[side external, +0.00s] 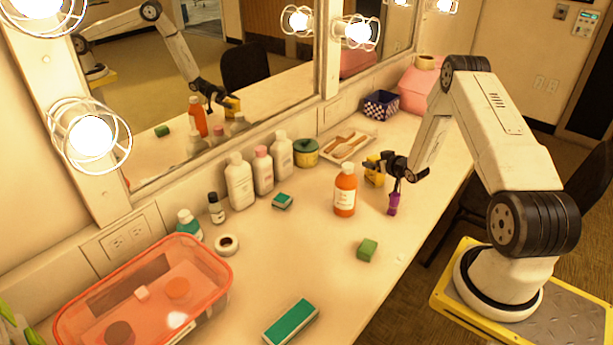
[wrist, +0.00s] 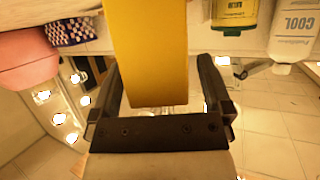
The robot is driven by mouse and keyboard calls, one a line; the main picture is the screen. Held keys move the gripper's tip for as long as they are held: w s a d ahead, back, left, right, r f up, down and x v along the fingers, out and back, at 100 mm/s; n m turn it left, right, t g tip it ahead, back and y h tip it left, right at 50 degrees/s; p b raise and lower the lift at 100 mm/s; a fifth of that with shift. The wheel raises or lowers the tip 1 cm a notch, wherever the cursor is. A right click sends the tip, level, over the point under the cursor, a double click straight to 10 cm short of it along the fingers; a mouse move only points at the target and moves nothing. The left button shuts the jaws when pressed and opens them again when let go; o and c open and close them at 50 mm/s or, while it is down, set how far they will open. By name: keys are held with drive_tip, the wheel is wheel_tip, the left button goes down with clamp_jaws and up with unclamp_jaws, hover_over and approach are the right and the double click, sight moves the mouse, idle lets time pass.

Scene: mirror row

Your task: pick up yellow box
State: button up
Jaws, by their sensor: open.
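The yellow box (side external: 374,174) is at the dark fingers of my gripper (side external: 385,165) in the side external view, partly hidden by them. In the wrist view, the yellow box (wrist: 147,50) reaches down from the top edge between the two fingers of my gripper (wrist: 158,65). Whether the box touches the palm cannot be told.
A purple bottle (side external: 393,205) stands just below my gripper, and an orange bottle (side external: 345,190) stands to its left. A tray with brushes (side external: 346,145) lies behind, near the mirror. A green sponge (side external: 367,249) lies in front, with bare counter around it.

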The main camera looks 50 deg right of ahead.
clamp_jaws()
drive_tip(key=shift+r, duration=0.15)
drive_tip(key=shift+r, duration=0.7)
drive_tip(key=s+a+r, duration=0.8)
drive_tip(key=s+r, duration=0.3)
drive_tip(key=shift+a+r, duration=0.15)
drive_tip(key=shift+s, duration=0.1)
idle(0.4)
